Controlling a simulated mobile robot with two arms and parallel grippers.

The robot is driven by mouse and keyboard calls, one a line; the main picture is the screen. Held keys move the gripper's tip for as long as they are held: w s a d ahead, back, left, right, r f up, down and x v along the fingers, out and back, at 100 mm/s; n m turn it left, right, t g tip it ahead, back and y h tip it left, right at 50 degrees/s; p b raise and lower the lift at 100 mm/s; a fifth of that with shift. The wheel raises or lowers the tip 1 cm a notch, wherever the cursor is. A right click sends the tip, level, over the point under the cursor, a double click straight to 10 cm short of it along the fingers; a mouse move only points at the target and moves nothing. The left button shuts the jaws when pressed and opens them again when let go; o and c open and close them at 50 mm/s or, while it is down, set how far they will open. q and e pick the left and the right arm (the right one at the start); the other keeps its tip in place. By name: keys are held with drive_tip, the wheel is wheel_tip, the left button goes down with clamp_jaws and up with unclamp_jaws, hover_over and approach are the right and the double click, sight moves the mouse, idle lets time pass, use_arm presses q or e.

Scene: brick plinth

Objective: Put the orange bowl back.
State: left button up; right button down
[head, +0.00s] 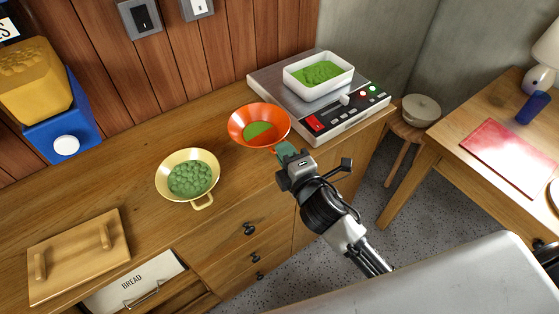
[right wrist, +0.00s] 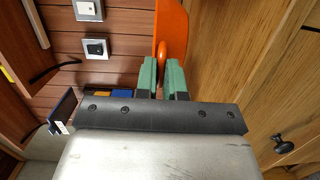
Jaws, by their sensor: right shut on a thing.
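The orange bowl (head: 240,122), with some green stuff inside, is on or just above the wooden counter, left of the scale; I cannot tell if it touches the counter. My right gripper (head: 284,151) reaches it from the front right, and its green fingers are shut on the near edge of the bowl. In the right wrist view the fingers (right wrist: 163,72) close on a small orange part, seemingly a handle, of the bowl (right wrist: 173,28). My left gripper is not in view.
A scale (head: 277,91) with a white dish (head: 318,87) of green stuff stands just right of the bowl. A yellow colander (head: 200,158) with green pieces is on its left. A wooden board (head: 80,255) lies at the left. Bare counter lies between colander and bowl.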

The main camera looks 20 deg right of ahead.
drive_tip(key=shift+w+a+f, duration=0.35)
drive_tip(key=shift+w+f, duration=0.1)
drive_tip(key=shift+w, duration=0.2)
wheel_tip(320, 180, down, 4)
drive_tip(key=shift+f+b, duration=0.1)
drive_tip(key=shift+b, duration=0.3)
drive_tip(key=c, duration=1.2)
unclamp_jaws()
drive_tip(key=s, duration=0.4)
drive_tip(key=s+d+b, duration=0.1)
drive_tip(key=s, duration=0.3)
drive_tip(key=s+d+b, duration=0.1)
drive_tip(key=s, duration=0.2)
drive_tip(key=shift+s+d+r, duration=0.1)
drive_tip(key=shift+s+r, duration=0.15)
drive_tip(key=shift+s, duration=0.15)
drive_tip(key=shift+f, duration=0.1)
